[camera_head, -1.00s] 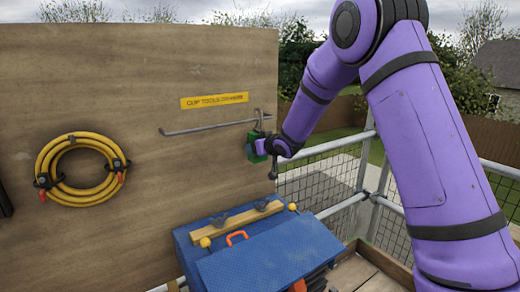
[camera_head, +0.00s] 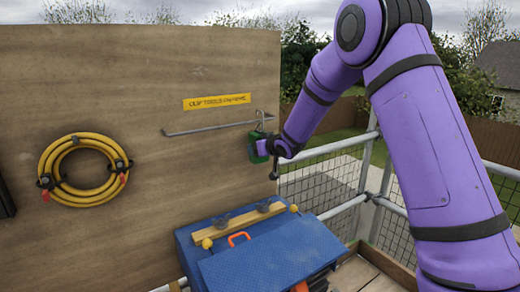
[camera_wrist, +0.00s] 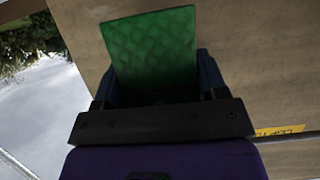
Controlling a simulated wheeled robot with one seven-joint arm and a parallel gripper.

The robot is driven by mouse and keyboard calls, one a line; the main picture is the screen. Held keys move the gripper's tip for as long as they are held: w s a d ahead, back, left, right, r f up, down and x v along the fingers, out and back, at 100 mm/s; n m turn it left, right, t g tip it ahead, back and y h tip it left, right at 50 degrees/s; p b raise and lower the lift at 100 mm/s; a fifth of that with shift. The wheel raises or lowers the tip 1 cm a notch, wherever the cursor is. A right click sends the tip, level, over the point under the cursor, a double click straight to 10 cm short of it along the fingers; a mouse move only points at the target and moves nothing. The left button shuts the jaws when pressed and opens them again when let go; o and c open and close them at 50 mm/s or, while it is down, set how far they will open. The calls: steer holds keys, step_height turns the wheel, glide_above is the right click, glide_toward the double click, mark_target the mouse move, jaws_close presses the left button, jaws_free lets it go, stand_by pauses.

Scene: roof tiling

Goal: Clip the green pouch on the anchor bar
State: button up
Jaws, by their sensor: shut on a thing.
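The green pouch (camera_head: 257,148) is at the right end of the anchor bar (camera_head: 212,128), a thin grey rod on the wooden board under a yellow label. My gripper (camera_head: 266,147) is shut on the pouch. A thin grey clip or hook (camera_head: 262,117) rises above the pouch by the bar's end; I cannot tell whether it is around the bar or beside it. In the wrist view the pouch (camera_wrist: 152,47) shows as a quilted green face between the dark fingers of my gripper (camera_wrist: 155,85). The bar is not clear there.
A coiled yellow hose (camera_head: 52,171) hangs on the wooden board (camera_head: 150,80) at left. A blue toolbox (camera_head: 270,258) stands below the bar. Grey railings with mesh (camera_head: 340,178) stand at right. The board between hose and bar is clear.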

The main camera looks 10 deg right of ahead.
steer(key=shift+f, duration=0.7)
stand_by(0.5)
steer(key=shift+f, duration=0.3)
steer(key=o, duration=1.3)
steer(key=shift+c, duration=0.2)
